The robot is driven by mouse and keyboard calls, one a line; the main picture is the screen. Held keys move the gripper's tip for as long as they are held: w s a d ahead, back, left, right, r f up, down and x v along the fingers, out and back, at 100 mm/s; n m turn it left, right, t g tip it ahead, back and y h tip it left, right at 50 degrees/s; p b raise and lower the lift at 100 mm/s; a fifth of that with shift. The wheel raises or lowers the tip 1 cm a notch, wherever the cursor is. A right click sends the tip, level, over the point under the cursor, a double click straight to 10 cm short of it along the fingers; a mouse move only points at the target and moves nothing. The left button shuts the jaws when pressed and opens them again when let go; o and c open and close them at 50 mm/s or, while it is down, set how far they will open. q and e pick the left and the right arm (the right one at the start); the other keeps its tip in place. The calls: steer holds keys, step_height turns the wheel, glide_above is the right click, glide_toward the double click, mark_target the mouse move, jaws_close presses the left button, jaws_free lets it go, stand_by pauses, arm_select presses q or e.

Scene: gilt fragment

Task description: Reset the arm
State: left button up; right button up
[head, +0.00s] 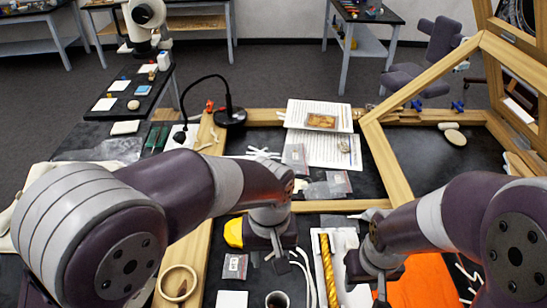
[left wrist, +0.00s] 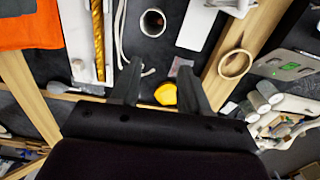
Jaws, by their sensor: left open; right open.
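My left gripper (head: 274,252) hangs over the near middle of the framed work table in the head view. A gilt fragment (head: 321,121) lies on printed white sheets at the far middle of the table.
A white tray with a gold twisted rod (head: 328,270) lies between the grippers. A dark cup (head: 277,299) and a wooden ring (head: 177,283) stand near the front. Raised wooden beams (head: 388,165) cross the table. A black lamp (head: 230,117) stands at the back left.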

arm_select(q)
steer(key=s+a+f+b, duration=0.1)
steer(key=s+a+f, duration=0.1)
steer(key=a, duration=0.7)
steer(key=s+a+f+t+b, duration=0.1)
steer(key=s+a+f, duration=0.1)
steer(key=a, duration=0.7)
steer(key=shift+s+f, duration=0.2)
steer(key=shift+f, duration=0.5)
steer(key=shift+a, duration=0.2)
steer(key=shift+d, duration=0.1)
